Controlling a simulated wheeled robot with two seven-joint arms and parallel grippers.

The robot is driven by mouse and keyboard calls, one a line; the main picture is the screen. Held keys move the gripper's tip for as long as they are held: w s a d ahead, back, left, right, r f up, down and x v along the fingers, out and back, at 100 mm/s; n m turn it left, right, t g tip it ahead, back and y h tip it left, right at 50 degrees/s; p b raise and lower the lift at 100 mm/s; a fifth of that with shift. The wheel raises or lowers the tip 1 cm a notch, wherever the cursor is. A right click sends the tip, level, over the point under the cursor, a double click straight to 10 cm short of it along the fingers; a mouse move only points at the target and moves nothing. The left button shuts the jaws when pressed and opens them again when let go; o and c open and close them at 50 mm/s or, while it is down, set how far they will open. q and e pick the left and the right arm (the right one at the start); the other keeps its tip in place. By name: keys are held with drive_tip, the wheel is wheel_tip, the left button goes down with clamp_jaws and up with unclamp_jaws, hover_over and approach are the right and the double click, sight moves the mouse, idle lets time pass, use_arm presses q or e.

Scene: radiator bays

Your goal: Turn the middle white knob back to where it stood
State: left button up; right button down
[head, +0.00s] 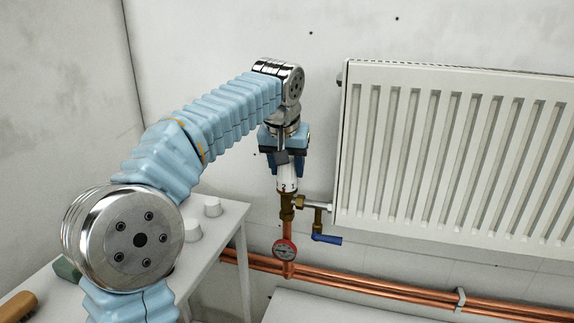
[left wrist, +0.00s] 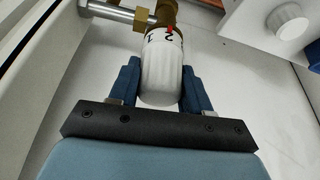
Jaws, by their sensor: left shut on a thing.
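The white knob (head: 287,184) sits on the brass valve (head: 287,207) at the radiator's lower left. It shows a 2 facing the head view. In the left wrist view the knob (left wrist: 161,78) shows numbers 1 and 2, with a small red mark close to the 2. My left gripper (head: 286,165) comes down from above, its blue fingers (left wrist: 161,88) closed on both sides of the knob. The fingers hide the knob's upper part in the head view. My right gripper is not in view. I cannot see other valve knobs along the wall.
The white radiator (head: 450,150) stands close right of the gripper. A blue-handled tap (head: 326,239), a red gauge (head: 285,250) and copper pipes (head: 380,290) lie below.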

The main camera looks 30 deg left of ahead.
use_arm(q)
drive_tip(key=o, duration=1.1)
drive_tip(key=shift+c, duration=0.2)
drive_tip(key=v, duration=1.3)
drive_tip(key=shift+s+r, duration=0.2)
drive_tip(key=shift+r, duration=0.2)
drive_tip(key=shift+d, duration=0.1)
